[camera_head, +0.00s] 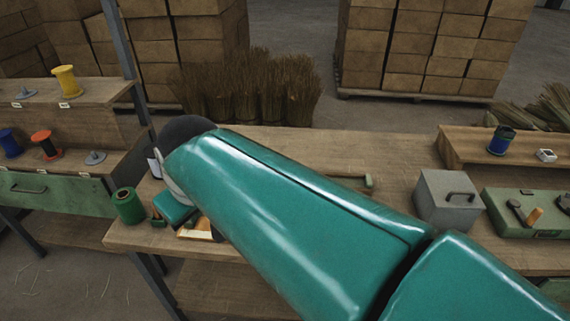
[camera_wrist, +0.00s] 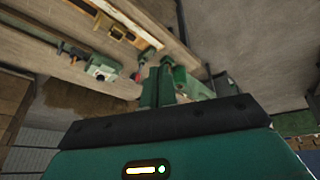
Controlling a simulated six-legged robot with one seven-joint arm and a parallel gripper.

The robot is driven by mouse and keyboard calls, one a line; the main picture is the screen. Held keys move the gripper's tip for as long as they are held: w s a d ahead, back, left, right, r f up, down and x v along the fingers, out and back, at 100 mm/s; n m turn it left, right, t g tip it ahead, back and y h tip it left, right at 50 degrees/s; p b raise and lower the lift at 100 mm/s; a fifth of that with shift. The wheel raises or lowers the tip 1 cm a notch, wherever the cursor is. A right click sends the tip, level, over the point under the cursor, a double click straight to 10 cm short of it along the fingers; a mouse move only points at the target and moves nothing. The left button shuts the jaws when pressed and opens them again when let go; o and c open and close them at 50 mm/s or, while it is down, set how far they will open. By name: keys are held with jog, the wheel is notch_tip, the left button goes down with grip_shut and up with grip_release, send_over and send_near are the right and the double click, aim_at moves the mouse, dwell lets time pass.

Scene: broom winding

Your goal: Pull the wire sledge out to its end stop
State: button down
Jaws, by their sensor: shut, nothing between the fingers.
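I cannot pick out the wire sledge for certain. A thin bar with an upright green end (camera_head: 368,181) shows on the workbench (camera_head: 300,145) just past my arm, and my arm hides the middle of the bench. In the wrist view my gripper (camera_wrist: 161,84) has its dark green fingers together, with nothing seen between them. Behind them the tilted bench (camera_wrist: 190,50) shows with a long yellowish rail-like part (camera_wrist: 115,20) and a green device with a pale round face (camera_wrist: 101,69). I cannot tell whether the fingers touch anything. My gripper is not clear in the head view.
A green spool (camera_head: 128,205) stands at the bench's left corner. A spool rack (camera_head: 70,95) stands left. Broom bundles (camera_head: 250,88) and stacked boxes (camera_head: 430,45) are behind.

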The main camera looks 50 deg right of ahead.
jog(key=w+d+f+n+g, duration=0.1)
jog(key=w+d+n, duration=0.1)
jog(key=w+d, duration=0.6)
jog(key=w+d+f+n+g, duration=0.1)
jog(key=w+d+f+n, duration=0.1)
jog(key=w+d, duration=0.7)
jog(key=s+d+f+n+y, duration=0.1)
jog(key=d+f, duration=0.3)
jog(key=d, duration=0.5)
jog(key=d+f+y, duration=0.1)
jog(key=d+f, duration=0.2)
jog(key=d, duration=0.5)
jog(key=s+d+f+n+y, duration=0.1)
jog(key=d+f, duration=0.3)
jog(key=d, duration=0.5)
jog(key=shift+s+d+f+n, duration=0.3)
jog(key=shift+d, duration=0.05)
jog(key=x, duration=1)
jog(key=shift+w, duration=0.2)
jog(key=shift+s+r, duration=0.1)
